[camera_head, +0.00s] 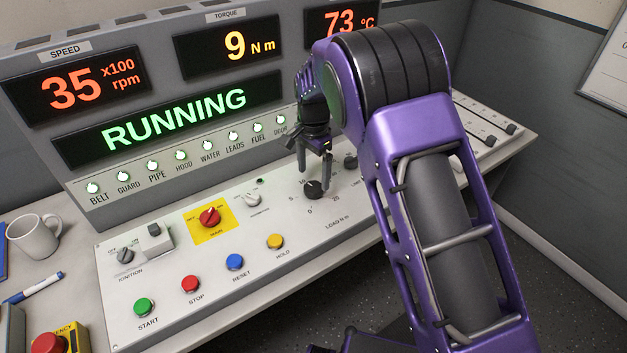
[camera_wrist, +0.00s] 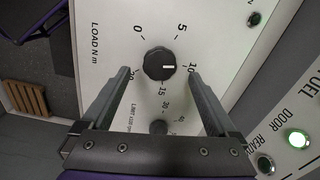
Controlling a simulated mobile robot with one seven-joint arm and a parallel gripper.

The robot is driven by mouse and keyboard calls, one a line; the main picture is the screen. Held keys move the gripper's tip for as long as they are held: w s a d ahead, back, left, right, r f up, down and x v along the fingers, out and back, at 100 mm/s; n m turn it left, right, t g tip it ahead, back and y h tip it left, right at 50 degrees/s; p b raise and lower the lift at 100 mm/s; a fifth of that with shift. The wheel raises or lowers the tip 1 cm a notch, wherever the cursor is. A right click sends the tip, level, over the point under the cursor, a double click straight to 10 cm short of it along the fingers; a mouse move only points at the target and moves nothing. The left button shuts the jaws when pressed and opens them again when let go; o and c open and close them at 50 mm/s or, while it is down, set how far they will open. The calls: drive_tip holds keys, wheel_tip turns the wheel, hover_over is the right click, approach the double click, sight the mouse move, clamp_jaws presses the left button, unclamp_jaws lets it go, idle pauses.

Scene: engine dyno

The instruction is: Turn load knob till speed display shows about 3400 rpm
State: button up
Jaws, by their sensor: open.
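The speed display (camera_head: 76,86) reads 35 x100 rpm in orange. The black round load knob (camera_head: 314,189) is on the sloped white panel, inside a printed scale. In the wrist view the load knob (camera_wrist: 158,63) has its white mark pointing right, close to the 10. My gripper (camera_head: 315,172) is open, pointing down at the knob. In the wrist view my gripper (camera_wrist: 159,72) has one finger on each side of the knob, with gaps showing between. I cannot tell whether the fingertips are level with the knob or above it.
The torque display (camera_head: 235,43) reads 9 N m, and the status display (camera_head: 174,118) reads RUNNING. A smaller limit knob (camera_wrist: 158,127) lies close to the load knob. The red main switch (camera_head: 209,216) and several push buttons are to the left. A mug (camera_head: 36,236) stands at far left.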

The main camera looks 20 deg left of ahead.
sight(314, 186)
wheel_tip(314, 186, up, 14)
drive_tip(key=shift+f+p, duration=0.15)
drive_tip(key=shift+p, duration=0.2)
drive_tip(key=shift+w, duration=0.1)
